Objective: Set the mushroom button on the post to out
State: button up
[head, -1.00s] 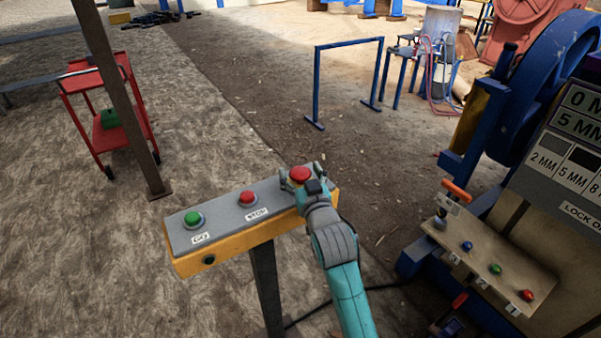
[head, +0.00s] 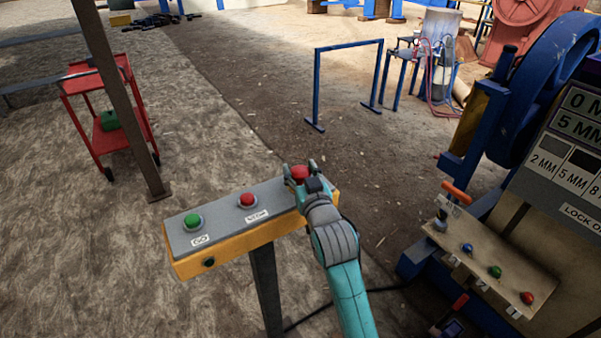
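The mushroom button (head: 299,172) is the large red one at the right end of the grey-topped, yellow-sided control box (head: 225,217) on a dark post (head: 265,285). My gripper (head: 300,170) is over that end of the box. Its fingers stand on the left and right of the red head and look closed against it. My wrist hides the near side of the button and its base, so I cannot tell its height above the box.
A green button (head: 193,220) and a smaller red button (head: 247,200) are on the same box. A sloped panel (head: 500,265) with several coloured knobs is at right, by the blue-wheeled machine. A red cart (head: 110,115) stands at left. Open ground lies behind the box.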

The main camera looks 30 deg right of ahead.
jog(key=o, duration=0.3)
jog(key=v, duration=1.2)
dwell(0.4)
jog(key=s+a+f+n+g+y, duration=0.1)
jog(key=s+a+f+n+y, duration=0.35)
jog(key=s+f, duration=1)
jog(key=shift+m+g, duration=0.75)
jog(key=shift+g, duration=0.05)
jog(key=s+a, duration=0.1)
jog(key=s, duration=0.6)
jog(key=s+a+f, duration=0.1)
jog(key=s+a, duration=0.1)
jog(key=s, duration=0.5)
jog(key=s+a, duration=0.2)
jog(key=s, duration=0.6)
jog(key=shift+s+a+f, duration=0.1)
jog(key=shift+a+f, duration=0.05)
jog(key=shift+f, duration=0.25)
